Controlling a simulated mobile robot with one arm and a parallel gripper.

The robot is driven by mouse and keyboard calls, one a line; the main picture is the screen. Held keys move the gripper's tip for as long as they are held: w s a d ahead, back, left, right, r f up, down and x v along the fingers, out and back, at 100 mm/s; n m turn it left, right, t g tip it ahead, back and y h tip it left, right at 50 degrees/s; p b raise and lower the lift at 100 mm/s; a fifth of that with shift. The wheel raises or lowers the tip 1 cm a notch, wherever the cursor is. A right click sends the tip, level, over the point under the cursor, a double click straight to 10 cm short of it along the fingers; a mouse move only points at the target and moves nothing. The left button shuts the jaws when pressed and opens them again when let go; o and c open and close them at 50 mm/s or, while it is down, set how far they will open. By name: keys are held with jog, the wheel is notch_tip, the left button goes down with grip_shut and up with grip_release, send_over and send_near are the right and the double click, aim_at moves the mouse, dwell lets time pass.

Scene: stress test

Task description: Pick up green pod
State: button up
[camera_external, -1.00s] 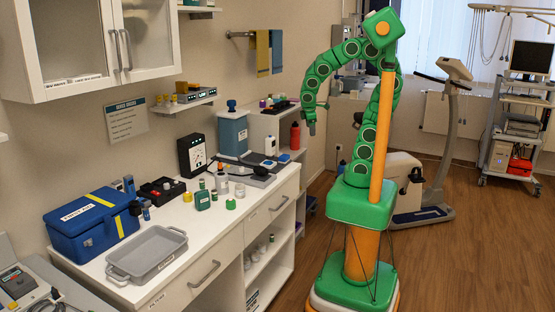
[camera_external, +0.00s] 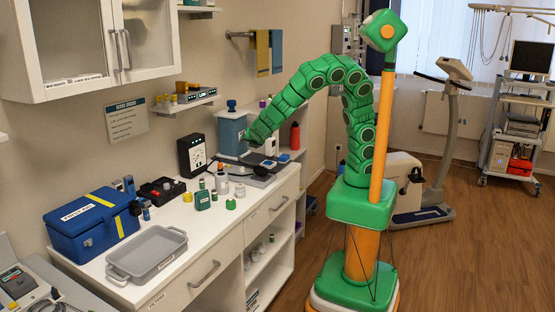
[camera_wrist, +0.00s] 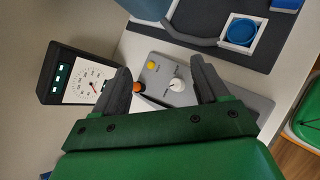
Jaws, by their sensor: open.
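On the white counter in the external view are two green items, a small dark green box-like one (camera_external: 203,200) and a short green round one (camera_external: 230,204). I cannot tell for certain which is the green pod. My gripper (camera_external: 243,138) is at the end of the green arm, above the back of the counter, behind and above these items. In the wrist view my gripper (camera_wrist: 163,80) is open with nothing between its dark fingers. Below it is a grey device with a white knob (camera_wrist: 177,85). No green pod shows in the wrist view.
A black meter box (camera_external: 192,156) and a blue-grey container (camera_external: 232,130) stand close to my gripper. Small bottles and a white jar (camera_external: 239,190) crowd around the green items. A grey tray (camera_external: 147,252) and a blue case (camera_external: 90,222) occupy the left of the counter.

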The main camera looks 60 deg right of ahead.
jog(key=a+f+n+t+y, duration=0.15)
jog(key=a+n, duration=0.25)
jog(key=a, duration=0.5)
jog(key=n+t+y, duration=0.2)
jog(key=n+y, duration=0.2)
jog(key=n, duration=0.3)
send_over(233, 201)
jog(key=w+d, duration=0.2)
jog(key=f, duration=0.8)
jog(key=shift+a, duration=0.25)
jog(key=shift+n+y, duration=0.35)
jog(key=shift+n, duration=0.55)
jog(key=s+f, duration=0.2)
jog(key=s+a+f, duration=0.1)
jog(key=s+f, duration=0.1)
jog(key=s, duration=0.1)
jog(key=shift+a, duration=0.2)
jog(key=shift+x, duration=2.45)
jog(key=shift+c, duration=0.2)
jog(key=c, duration=1)
